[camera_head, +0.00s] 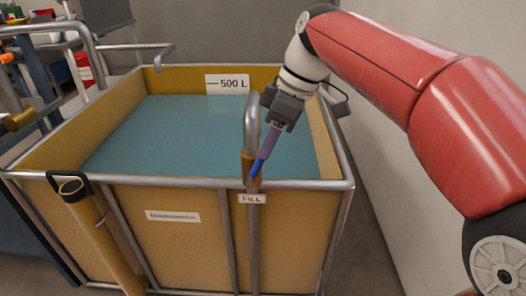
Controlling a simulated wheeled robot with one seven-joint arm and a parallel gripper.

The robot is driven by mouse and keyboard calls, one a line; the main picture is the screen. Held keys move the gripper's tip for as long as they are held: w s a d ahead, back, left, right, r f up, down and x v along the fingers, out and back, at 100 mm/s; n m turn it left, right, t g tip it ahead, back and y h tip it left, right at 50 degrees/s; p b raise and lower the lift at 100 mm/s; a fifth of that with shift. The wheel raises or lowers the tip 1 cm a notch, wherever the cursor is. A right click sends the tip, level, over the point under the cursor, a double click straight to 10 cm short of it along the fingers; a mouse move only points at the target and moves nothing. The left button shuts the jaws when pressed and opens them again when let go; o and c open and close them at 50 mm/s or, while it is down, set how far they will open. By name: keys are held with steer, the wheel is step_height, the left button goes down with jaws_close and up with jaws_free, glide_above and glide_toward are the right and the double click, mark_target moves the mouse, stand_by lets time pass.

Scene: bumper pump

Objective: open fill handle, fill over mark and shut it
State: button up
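The yellow-walled tank (175,235) holds blue-green water (170,135). A white "500 L" label (227,84) with a short mark line is on its back wall. The water's far edge lies close to the label's bottom, a little below the mark line. A grey fill pipe (251,108) hooks over the front rim, with a "FILL" tag (252,198) below. A blue handle (258,166) sits at the pipe's brass part. My gripper (267,143) points down at the handle from the upper right and appears to touch it. Whether the fingers are closed on it is unclear.
A brass-coloured tube with a black clamp (70,186) leans at the tank's front left. Metal rails (125,47) run along the back left. A grey wall (400,170) stands close on the right.

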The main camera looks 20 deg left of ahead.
steer(key=v, duration=0.2)
steer(key=shift+d+r, duration=0.15)
steer(key=shift+r, duration=0.15)
